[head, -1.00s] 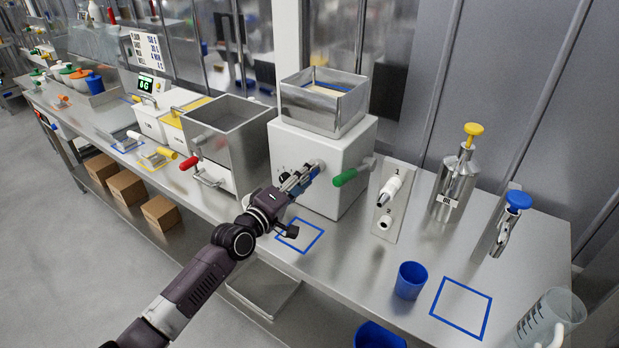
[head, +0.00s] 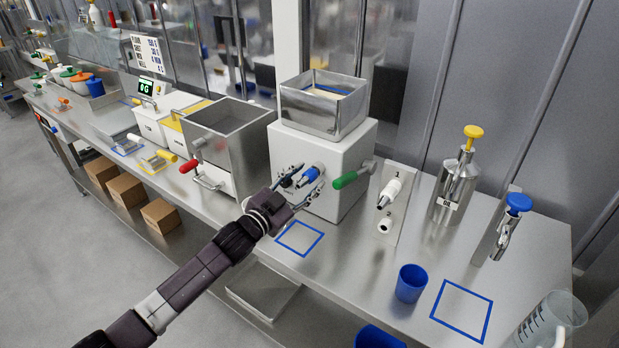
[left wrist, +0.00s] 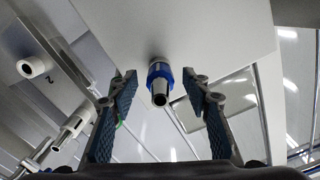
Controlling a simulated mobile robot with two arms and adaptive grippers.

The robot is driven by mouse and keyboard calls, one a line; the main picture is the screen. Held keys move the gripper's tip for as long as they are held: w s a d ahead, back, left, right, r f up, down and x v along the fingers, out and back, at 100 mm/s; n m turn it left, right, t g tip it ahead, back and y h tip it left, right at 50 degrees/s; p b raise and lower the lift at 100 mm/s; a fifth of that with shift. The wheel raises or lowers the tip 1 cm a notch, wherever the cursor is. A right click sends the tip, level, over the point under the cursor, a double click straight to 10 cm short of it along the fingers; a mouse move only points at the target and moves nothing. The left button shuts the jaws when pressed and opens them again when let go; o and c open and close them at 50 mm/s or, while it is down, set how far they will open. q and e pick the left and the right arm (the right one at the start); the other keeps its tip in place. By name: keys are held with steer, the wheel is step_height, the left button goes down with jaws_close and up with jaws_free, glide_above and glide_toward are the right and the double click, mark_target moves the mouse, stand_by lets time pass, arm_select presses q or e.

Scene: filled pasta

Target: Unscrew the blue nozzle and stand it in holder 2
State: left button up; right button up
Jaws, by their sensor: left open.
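The blue nozzle (head: 309,174) sticks out from the front of the white machine (head: 345,150). In the left wrist view it shows as a blue collar with a metallic tip (left wrist: 159,84), pointing toward the camera. My left gripper (head: 303,186) is open, with one finger on each side of the nozzle and visible gaps in the wrist view. My right gripper is out of view.
A green handle (head: 346,180) juts from the machine's right side, close to the nozzle. A blue cup (head: 411,283) stands front right. A blue-outlined square (head: 299,238) below the nozzle is empty. A steel bin (head: 230,130) with a red-tipped handle stands left.

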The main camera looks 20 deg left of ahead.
arm_select(q)
steer(key=m, duration=0.7)
steer(key=shift+b, duration=0.3)
steer(key=m, duration=0.5)
steer(key=shift+m, duration=0.4)
